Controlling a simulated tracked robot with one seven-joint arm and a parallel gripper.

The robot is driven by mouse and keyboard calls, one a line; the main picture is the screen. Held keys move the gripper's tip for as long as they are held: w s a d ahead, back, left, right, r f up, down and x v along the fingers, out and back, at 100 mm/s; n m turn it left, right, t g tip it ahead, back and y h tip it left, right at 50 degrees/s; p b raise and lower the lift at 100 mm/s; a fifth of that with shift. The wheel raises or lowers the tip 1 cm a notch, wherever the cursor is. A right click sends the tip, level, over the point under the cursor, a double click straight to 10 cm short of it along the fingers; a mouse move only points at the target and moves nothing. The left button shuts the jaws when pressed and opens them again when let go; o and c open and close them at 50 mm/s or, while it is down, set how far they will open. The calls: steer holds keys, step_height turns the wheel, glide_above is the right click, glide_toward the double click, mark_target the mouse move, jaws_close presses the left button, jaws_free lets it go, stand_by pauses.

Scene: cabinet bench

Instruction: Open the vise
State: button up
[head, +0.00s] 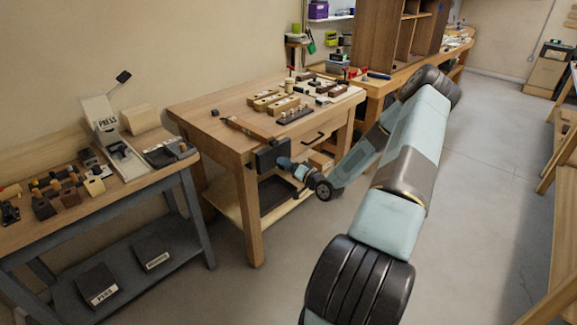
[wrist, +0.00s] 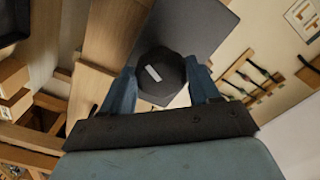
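The vise (head: 268,156) is a dark plate on the front of the wooden workbench, at its near left corner. In the wrist view its dark grey plate (wrist: 205,28) lies behind a black faceted knob (wrist: 160,76) with a small pale mark. My gripper (head: 287,163) is at the front of the vise, at the end of my outstretched arm. In the wrist view the two blue fingers (wrist: 160,88) stand on either side of the knob, with no clear gap visible on either side. The fingertips' far ends are partly hidden.
Wooden blocks and tools lie on the workbench top (head: 215,100). A drawer with a black handle (head: 313,138) is right of the vise, and a lower shelf (head: 228,187) is below. A side table with a press (head: 103,118) stands left.

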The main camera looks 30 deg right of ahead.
steer(key=c, duration=0.4)
steer(key=shift+s+d+n, duration=0.1)
steer(key=shift+d+n, duration=0.1)
steer(key=shift+n, duration=1.8)
steer(key=shift+c, duration=0.2)
steer(key=shift+f, duration=0.1)
steer(key=shift+n, duration=2)
steer(key=shift+s+d+n, duration=0.1)
steer(key=shift+n, duration=1.9)
